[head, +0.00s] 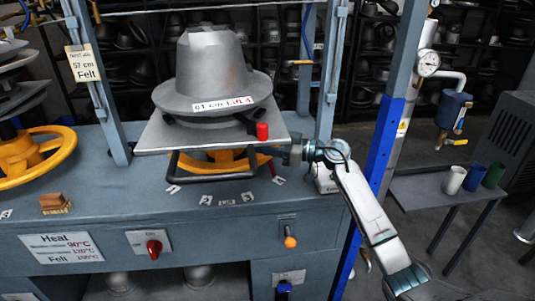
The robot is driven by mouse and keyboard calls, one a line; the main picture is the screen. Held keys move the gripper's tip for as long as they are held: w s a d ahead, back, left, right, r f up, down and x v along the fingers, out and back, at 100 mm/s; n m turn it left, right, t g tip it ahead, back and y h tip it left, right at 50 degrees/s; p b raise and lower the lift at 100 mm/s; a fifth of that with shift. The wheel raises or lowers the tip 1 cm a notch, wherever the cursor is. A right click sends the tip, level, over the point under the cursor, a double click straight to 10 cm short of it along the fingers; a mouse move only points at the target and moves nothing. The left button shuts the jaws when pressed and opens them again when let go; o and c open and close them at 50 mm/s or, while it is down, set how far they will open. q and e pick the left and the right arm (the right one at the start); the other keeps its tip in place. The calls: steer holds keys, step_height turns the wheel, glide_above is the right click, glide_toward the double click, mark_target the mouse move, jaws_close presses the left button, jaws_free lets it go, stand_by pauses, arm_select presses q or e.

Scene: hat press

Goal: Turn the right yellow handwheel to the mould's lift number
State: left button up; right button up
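The right yellow handwheel (222,165) sits under a square metal plate (165,138); the plate hides much of its rim. The grey hat-shaped mould (210,65) stands on the plate, with a label (224,103) that seems to read "61 cm Lift 4". Small number tags (247,197) lie on the bench around the wheel's front; their digits are too small to read surely. My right gripper (278,153) is at the wheel's right side, below the plate's right edge. Its fingers are partly hidden, so grip or contact is unclear. My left gripper is not in view.
A red knob (262,131) is at the plate's front right. A dark bar (215,177) runs before the wheel. Another yellow handwheel (35,155) is at left. A blue post (385,135) stands behind my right arm. A brown block (54,202) lies front left.

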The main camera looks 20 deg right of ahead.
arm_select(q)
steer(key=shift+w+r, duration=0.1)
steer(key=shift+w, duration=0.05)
arm_select(e)
steer(key=s, duration=0.1)
steer(key=s+a, duration=0.1)
steer(key=s, duration=0.1)
steer(key=s+a, duration=0.1)
steer(key=shift+s+r, duration=0.25)
steer(key=shift+s, duration=0.15)
